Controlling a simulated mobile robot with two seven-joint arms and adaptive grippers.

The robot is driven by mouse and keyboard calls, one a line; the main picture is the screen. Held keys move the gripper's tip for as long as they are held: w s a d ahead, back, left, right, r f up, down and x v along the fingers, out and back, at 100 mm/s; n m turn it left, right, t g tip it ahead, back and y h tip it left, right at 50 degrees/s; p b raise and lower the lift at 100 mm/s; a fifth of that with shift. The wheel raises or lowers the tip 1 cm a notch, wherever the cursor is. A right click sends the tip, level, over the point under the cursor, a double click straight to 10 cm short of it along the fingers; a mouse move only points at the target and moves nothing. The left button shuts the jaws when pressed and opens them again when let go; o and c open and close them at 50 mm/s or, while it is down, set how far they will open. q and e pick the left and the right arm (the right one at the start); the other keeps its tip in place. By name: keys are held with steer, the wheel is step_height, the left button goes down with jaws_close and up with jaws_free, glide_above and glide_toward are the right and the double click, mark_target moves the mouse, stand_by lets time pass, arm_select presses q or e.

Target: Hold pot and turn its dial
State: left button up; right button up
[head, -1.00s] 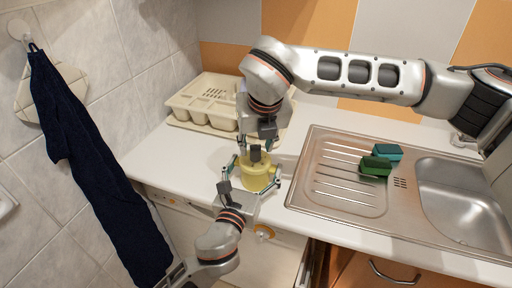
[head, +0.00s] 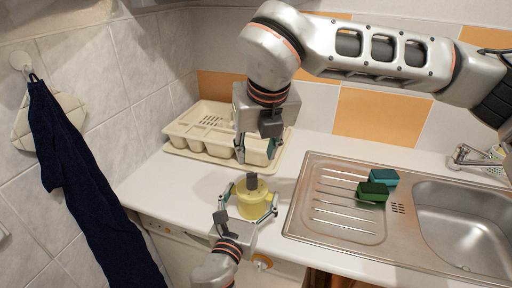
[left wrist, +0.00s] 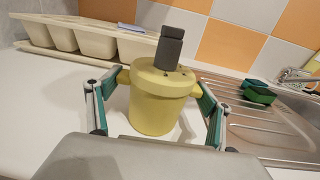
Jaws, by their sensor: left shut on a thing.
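The yellow pot (head: 252,204) stands on the white counter near its front edge, with a dark grey dial (head: 252,181) sticking up from its lid. My left gripper (head: 249,207) is shut on the pot, one finger on each side. In the left wrist view the pot (left wrist: 157,108) sits between the teal finger pads, and its dial (left wrist: 169,48) leans slightly right. My right gripper (head: 257,148) hangs above and behind the pot, its fingers apart and empty, clear of the dial.
A cream dish rack (head: 190,140) stands behind the pot at the back left. A steel sink with drainboard (head: 325,222) lies to the right, with a green sponge (head: 372,191) and a teal sponge (head: 384,177) on it. A dark towel (head: 85,185) hangs on the left wall.

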arm_select(q)
steer(key=o, duration=1.7)
steer(key=shift+f, duration=0.1)
